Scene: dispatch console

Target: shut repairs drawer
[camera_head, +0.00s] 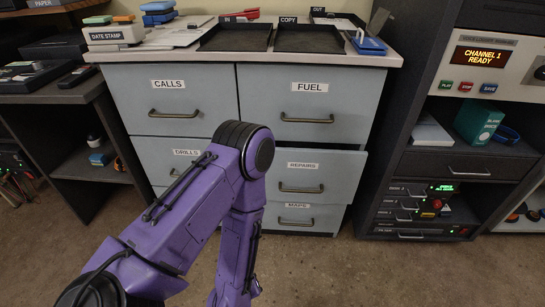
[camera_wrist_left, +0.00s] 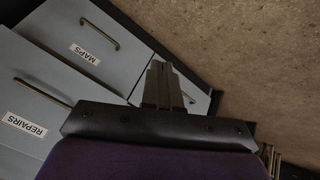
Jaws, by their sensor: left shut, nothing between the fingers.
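The repairs drawer (camera_head: 315,177) has a pale blue-grey front with a label and a bar handle. In the head view it stands out a little from the cabinet, with a dark gap above its top edge. It also shows at the lower left of the wrist view (camera_wrist_left: 30,95), turned on its side. My left arm crosses in front of the cabinet, hiding the drawer's left part. My left gripper (camera_wrist_left: 163,88) is shut and empty, beside the drawer fronts in the wrist view; I cannot tell whether it touches one. My right gripper is in neither view.
The maps drawer (camera_head: 295,219) is below, the fuel drawer (camera_head: 310,100) above, and the calls drawer (camera_head: 170,98) and drills drawer (camera_head: 160,160) to the left. Trays (camera_head: 300,40) stand on top. A dark console unit (camera_head: 375,190) stands close on the right. The floor in front is clear.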

